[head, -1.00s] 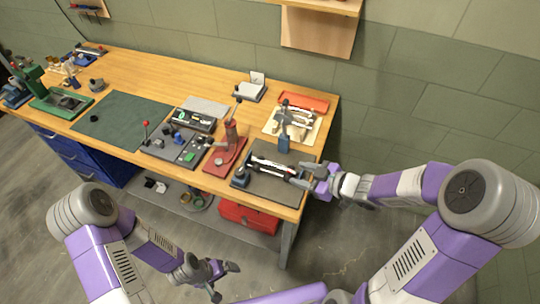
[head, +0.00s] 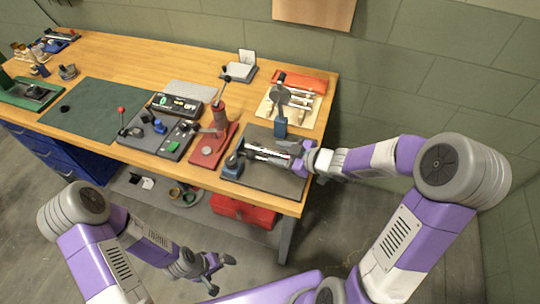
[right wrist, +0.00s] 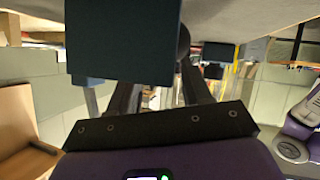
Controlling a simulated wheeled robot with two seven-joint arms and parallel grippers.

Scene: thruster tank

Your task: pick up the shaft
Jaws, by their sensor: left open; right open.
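The shaft (head: 266,153) looks like a pale, slim bar with dark parts. It lies roughly left to right over the dark grey mat (head: 270,183) at the right end of the workbench. My right gripper (head: 293,151) is open at the shaft's right end; I cannot tell whether the jaws touch it or stand around it. In the right wrist view its dark jaws (right wrist: 158,92) stand apart, and a large dark blue block (right wrist: 122,38) hides part of the space near them. My left gripper (head: 220,273) is open and empty, low in front of the bench.
A blue-based post (head: 280,128) stands behind the shaft, and a small blue block (head: 232,167) sits at its left. A red press (head: 212,150) stands further left. A red tray (head: 300,81) and cream tray (head: 290,104) lie behind. The green mat (head: 105,110) is mostly clear.

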